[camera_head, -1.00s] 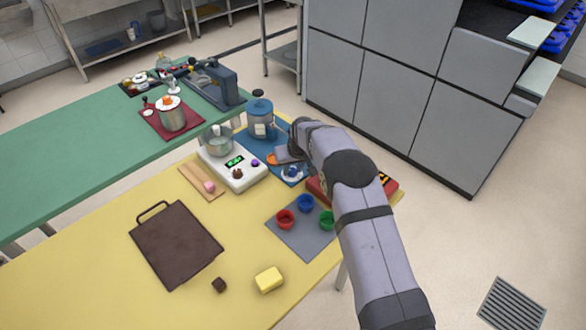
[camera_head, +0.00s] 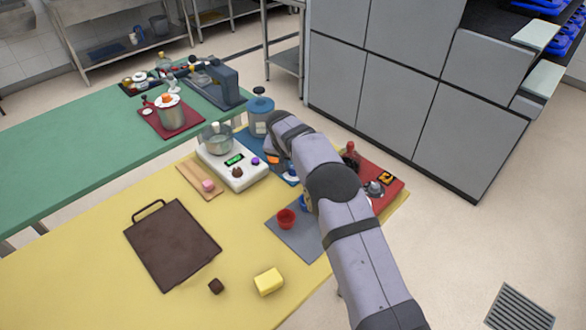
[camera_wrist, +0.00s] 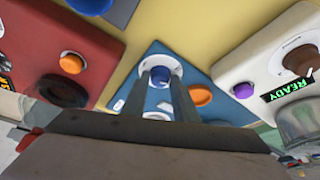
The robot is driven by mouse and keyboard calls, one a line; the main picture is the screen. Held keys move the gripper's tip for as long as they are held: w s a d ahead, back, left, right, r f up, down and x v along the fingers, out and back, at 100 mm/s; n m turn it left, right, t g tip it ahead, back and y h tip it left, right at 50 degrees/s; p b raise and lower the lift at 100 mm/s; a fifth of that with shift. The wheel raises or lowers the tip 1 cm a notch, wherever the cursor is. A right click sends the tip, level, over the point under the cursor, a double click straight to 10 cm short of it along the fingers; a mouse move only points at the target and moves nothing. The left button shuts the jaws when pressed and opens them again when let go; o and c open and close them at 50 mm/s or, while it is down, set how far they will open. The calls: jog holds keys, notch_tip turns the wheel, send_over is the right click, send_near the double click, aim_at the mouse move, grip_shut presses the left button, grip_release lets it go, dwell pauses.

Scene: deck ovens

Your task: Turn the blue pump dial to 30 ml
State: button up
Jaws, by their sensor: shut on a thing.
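The blue pump dial (camera_wrist: 160,67) sits in a white ring on the blue pump base (camera_wrist: 148,52) in the wrist view. My gripper (camera_wrist: 161,80) is over it with one finger on each side, shut on the dial. The fingers hide part of the dial, and I cannot read its setting. An orange button (camera_wrist: 200,95) is right of the fingers on the same base. In the head view, my arm covers most of the dial; the pump's blue jar (camera_head: 259,116) stands behind my gripper.
A white scale (camera_head: 243,174) with a pot stands left of the pump; its display reads READY in the wrist view. A red unit (camera_head: 378,168) with knobs is on the right. A red bowl (camera_head: 286,218) is on a grey mat (camera_head: 290,240). A brown board (camera_head: 172,246) lies front left.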

dwell(0.4)
jog(key=o, duration=1)
jog(key=shift+r, duration=0.1)
jog(key=b+v, duration=0.2)
jog(key=v, duration=0.5)
jog(key=shift+r, duration=0.1)
